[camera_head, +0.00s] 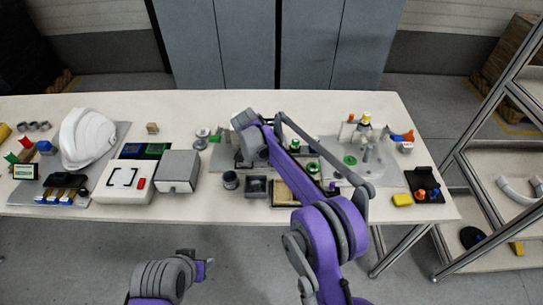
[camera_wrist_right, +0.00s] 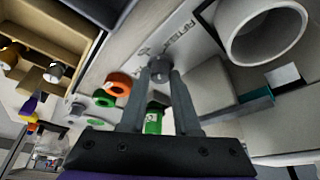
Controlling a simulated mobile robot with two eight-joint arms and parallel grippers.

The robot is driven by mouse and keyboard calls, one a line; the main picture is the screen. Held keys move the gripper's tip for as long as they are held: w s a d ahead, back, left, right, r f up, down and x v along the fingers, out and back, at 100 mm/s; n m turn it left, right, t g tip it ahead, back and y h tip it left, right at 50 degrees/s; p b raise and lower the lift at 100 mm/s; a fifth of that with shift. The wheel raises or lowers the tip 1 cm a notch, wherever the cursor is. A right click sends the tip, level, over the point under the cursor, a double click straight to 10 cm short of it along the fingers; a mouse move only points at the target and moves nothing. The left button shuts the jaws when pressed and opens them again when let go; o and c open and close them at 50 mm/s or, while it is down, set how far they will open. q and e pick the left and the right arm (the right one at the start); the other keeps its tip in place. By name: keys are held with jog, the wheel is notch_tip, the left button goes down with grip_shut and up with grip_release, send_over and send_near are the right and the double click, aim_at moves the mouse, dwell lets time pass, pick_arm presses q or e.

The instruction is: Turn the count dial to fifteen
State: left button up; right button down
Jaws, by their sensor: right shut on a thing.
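In the right wrist view, my right gripper (camera_wrist_right: 158,85) is shut on a small round grey knob (camera_wrist_right: 159,65), which stands on a grey plate with raised lettering (camera_wrist_right: 178,32). The knob looks like the count dial, but its marks and pointer cannot be read. In the head view, my purple right arm reaches over the middle of the table, and its wrist (camera_head: 250,130) hides the knob and fingertips. My left arm hangs low in front of the table at the bottom left; its gripper (camera_head: 203,269) is small and its jaws are unclear.
Close to the right gripper are an orange ring (camera_wrist_right: 118,84), a green block (camera_wrist_right: 153,122) and a large pale cup (camera_wrist_right: 262,28).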

jog(key=shift+w+m+g+h+p, duration=0.15)
jog(key=shift+m+g+p, duration=0.3)
jog(key=shift+m, duration=0.65)
jog(key=shift+m+g+h+p, duration=0.25)
jog(key=shift+m+g+p, duration=0.15)
jog(key=shift+m, duration=0.7)
jog(key=c, duration=0.6)
grip_release()
jog(key=shift+c, duration=0.2)
